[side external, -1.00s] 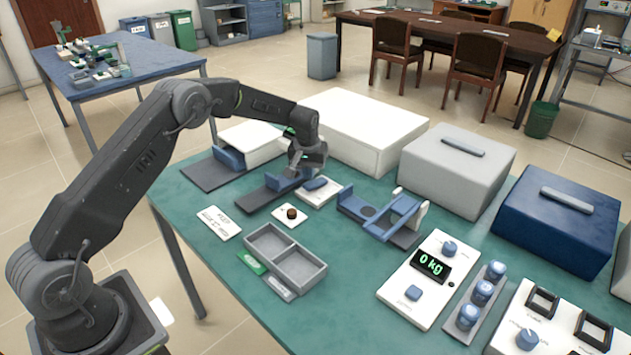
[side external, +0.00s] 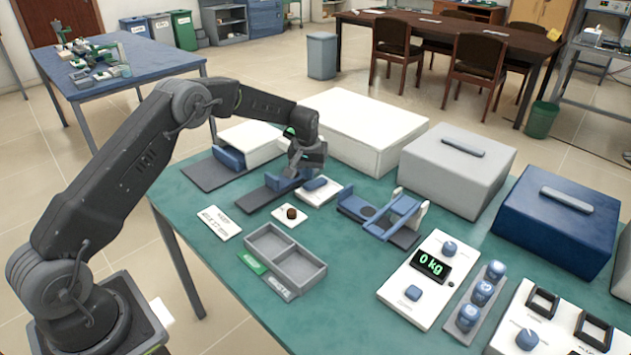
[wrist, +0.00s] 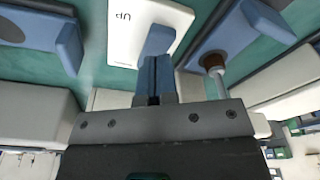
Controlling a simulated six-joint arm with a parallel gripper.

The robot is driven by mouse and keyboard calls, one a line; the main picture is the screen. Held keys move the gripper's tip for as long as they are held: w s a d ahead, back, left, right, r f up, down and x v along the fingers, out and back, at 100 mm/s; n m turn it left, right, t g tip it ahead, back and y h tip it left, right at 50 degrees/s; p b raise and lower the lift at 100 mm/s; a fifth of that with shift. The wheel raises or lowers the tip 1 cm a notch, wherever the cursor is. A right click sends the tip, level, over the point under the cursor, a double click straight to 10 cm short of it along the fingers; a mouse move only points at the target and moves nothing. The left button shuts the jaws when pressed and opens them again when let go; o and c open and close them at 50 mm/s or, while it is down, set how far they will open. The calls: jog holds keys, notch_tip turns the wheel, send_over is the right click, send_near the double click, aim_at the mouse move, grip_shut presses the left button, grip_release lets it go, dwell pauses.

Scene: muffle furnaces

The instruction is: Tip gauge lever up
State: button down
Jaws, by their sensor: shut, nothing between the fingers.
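The gauge lever is a small blue lever (side external: 316,183) on a white plate (side external: 327,194) near the middle back of the green table. In the wrist view, the blue lever (wrist: 158,38) stands on the white plate (wrist: 125,20), which is marked "UP". My gripper (wrist: 154,62) is shut and empty, its fingertips right at the lever's near end. I cannot tell whether they touch it. In the side view, my gripper (side external: 296,172) is low, just left of the lever, and its fingertips are partly hidden.
A dark rail with a blue block (side external: 283,184) lies just left of the plate. A small white plate with a brown knob (side external: 291,213) is in front. A blue cradle (side external: 385,212) stands to the right. A large white box (side external: 360,130) is behind. A grey divided tray (side external: 285,257) sits nearer.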

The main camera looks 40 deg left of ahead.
aim_at(310, 184)
jog(key=shift+f, duration=1.3)
dwell(0.8)
jog(key=shift+r, duration=3.55)
